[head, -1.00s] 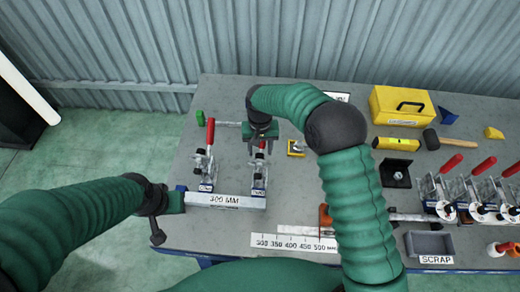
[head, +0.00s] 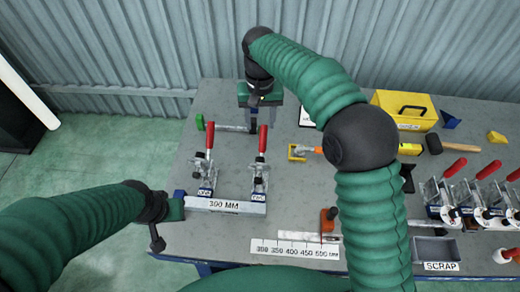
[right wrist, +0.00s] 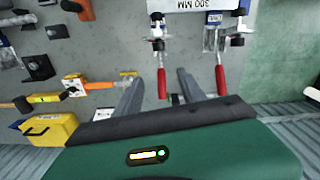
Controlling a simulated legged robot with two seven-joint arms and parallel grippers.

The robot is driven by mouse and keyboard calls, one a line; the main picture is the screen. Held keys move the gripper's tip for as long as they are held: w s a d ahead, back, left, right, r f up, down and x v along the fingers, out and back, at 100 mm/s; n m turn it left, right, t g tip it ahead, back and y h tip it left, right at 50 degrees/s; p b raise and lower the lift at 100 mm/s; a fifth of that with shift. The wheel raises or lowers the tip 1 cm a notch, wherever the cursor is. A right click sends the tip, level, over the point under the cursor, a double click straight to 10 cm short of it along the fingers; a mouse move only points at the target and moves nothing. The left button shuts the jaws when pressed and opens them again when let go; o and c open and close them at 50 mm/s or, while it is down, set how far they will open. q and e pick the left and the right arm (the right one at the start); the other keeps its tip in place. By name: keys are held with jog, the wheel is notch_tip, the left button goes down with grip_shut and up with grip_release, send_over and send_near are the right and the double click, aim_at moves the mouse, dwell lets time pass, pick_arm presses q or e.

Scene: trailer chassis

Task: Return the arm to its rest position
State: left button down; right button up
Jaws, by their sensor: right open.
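My right gripper (head: 254,112) is at the back edge of the grey workbench (head: 225,225), beyond the two toggle clamps. In the right wrist view its two grey fingers (right wrist: 160,77) are spread apart with nothing held. The left clamp (head: 205,165) and the right clamp (head: 261,170) stand on the bench with red handles up, behind a bar marked 300 MM (head: 225,205). They also show at the top of the right wrist view. My left gripper (head: 170,208) is beside the left end of that bar; its fingers do not show clearly.
A thin rod with a green end (head: 201,122) lies near the right gripper. A yellow box (head: 408,108), a hammer (head: 452,147), several red-handled clamps (head: 470,190) and a SCRAP tray (head: 436,248) are at right. The corrugated wall (head: 190,50) is close behind the bench.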

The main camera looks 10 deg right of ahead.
jog(key=s+d+f+t, duration=0.1)
jog(key=s+d+f, duration=0.2)
jog(key=s, duration=0.4)
jog(key=s+d+f, duration=0.4)
jog(key=s+d, duration=0.2)
jog(key=s, duration=0.1)
jog(key=s+d+f+t, duration=0.1)
jog(key=s+d+f, duration=0.2)
jog(key=s+d, duration=0.2)
jog(key=s+b, duration=0.1)
jog(key=s, duration=0.2)
jog(key=shift+f+t, duration=0.2)
jog(key=shift+t, duration=0.1)
